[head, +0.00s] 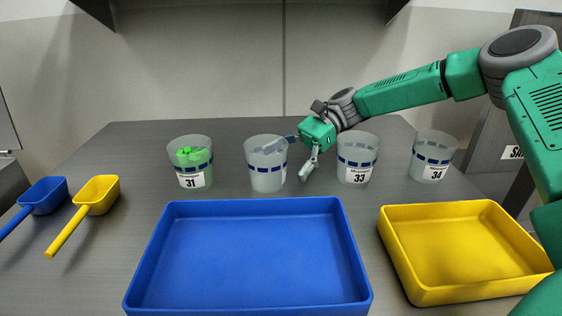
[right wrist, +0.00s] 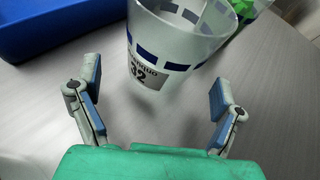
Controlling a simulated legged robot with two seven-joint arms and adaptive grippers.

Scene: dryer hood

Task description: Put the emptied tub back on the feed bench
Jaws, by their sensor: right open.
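A clear tub with blue band marks, labelled 32 in the right wrist view (right wrist: 178,38), stands upright on the grey bench (head: 230,128) behind the blue tray in the head view (head: 265,170). I see no contents in it. My right gripper (head: 290,158) is at the right side of this tub, its fingers spread. In the right wrist view the tub is ahead of the open fingers (right wrist: 160,97), with a gap on both sides, not gripped. My left gripper is not in view.
Tub 31 (head: 188,160) holds green pieces. Tubs 33 (head: 357,160) and 34 (head: 433,158) stand to the right. A blue tray (head: 250,255) and a yellow tray (head: 465,250) lie in front, both empty. Blue (head: 42,195) and yellow (head: 95,195) scoops lie left.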

